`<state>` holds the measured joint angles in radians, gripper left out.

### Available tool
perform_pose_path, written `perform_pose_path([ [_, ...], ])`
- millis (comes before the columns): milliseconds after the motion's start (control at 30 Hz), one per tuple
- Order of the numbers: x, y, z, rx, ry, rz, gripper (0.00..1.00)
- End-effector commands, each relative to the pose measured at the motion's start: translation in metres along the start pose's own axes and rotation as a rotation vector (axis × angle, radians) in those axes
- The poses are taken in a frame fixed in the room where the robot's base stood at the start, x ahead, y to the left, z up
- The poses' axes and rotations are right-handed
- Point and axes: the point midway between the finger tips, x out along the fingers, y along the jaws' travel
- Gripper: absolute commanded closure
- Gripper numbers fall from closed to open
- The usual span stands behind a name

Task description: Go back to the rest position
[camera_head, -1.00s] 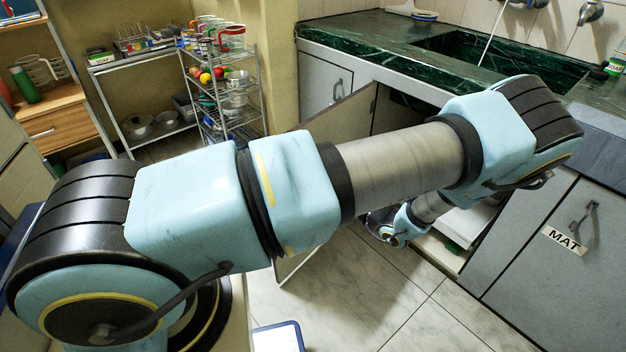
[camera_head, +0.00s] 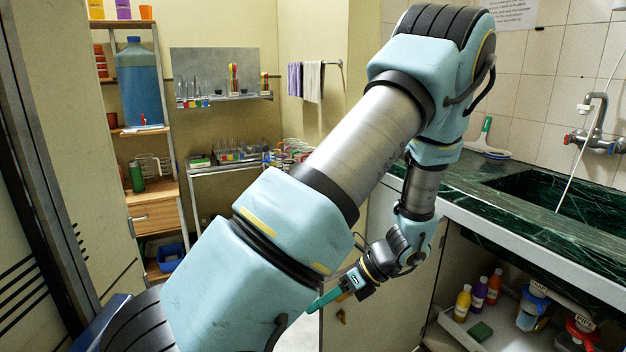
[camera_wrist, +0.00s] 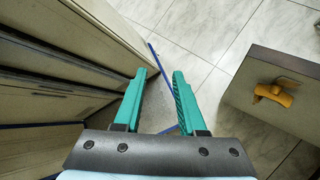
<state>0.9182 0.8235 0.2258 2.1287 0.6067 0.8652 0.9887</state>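My gripper (camera_head: 318,304) hangs below my bent arm, in front of the open cabinet door (camera_head: 378,290). In the wrist view my gripper (camera_wrist: 159,74) shows two green fingers standing apart with nothing between them. The fingers touch nothing that I can see. Part of my arm hides the area behind it in the head view.
The open door's yellow handle (camera_wrist: 272,93) is right of my fingers. The sink cabinet (camera_head: 495,310) stands open with bottles inside. A shelf rack holds a blue water container (camera_head: 140,85). Tiled floor (camera_wrist: 205,30) is clear ahead.

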Motion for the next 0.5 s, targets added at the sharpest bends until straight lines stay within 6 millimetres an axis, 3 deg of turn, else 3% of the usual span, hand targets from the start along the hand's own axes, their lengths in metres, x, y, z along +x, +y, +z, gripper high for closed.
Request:
perform_pose_path([
  [33, -0.007, 0.017, 0.016, -0.154, 0.103, 0.003, 0.6],
  [100, -0.014, 0.034, 0.028, -0.369, 0.232, 0.015, 0.6],
  [500, -0.062, 0.119, 0.113, -1.605, 0.82, 0.188, 0.6],
])
